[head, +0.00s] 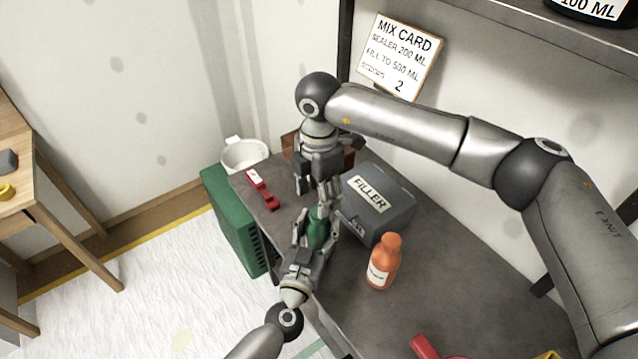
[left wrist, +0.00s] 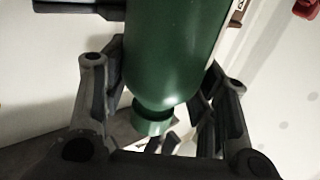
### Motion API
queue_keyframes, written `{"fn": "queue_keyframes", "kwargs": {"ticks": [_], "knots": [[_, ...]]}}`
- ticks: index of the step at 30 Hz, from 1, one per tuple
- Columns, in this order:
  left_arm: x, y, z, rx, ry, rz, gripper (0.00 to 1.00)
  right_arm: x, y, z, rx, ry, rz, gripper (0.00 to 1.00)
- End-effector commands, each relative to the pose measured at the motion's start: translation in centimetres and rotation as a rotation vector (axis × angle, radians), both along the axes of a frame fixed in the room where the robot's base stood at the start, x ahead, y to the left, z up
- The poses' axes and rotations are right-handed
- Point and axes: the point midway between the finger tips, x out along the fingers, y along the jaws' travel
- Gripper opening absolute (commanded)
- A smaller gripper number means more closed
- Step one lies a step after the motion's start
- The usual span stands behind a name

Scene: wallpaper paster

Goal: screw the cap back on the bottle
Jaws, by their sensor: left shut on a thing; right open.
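A green bottle (head: 317,232) is held in my left gripper (head: 316,226), whose fingers close on its sides above the bench's front edge. In the left wrist view the bottle (left wrist: 175,50) fills the upper middle, with its narrower green end (left wrist: 152,118) pointing down the picture between the fingers. I cannot tell whether that end is a bare neck or a cap. My right gripper (head: 318,188) is open and points down just above the bottle's upper end in the head view. Its fingers partly hide that end. I cannot make out a separate loose cap.
An orange bottle (head: 383,265) stands on the grey bench (head: 450,285). A grey FILLER box (head: 385,215) is right of the grippers. A red tool (head: 262,190) lies at the left, near a white bucket (head: 244,154) and green cabinet (head: 237,222). Bench space right of the orange bottle is clear.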

Motion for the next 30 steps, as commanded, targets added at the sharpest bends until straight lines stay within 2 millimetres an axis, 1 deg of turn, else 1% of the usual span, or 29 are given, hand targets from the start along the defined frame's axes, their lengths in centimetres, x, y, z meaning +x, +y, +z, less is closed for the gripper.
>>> {"fn": "queue_keyframes", "kwargs": {"ticks": [3, 30], "knots": [[0.0, 0.0, 0.0, 0.000, 0.000, 0.000, 0.00, 0.0, 0.0, 0.2, -0.001, 0.000, 0.192, 0.54], [0.0, 0.0, 0.0, 0.000, 0.000, 0.000, 0.00, 0.0, 0.0, 1.7, -0.001, -0.003, 1.664, 0.54]]}}
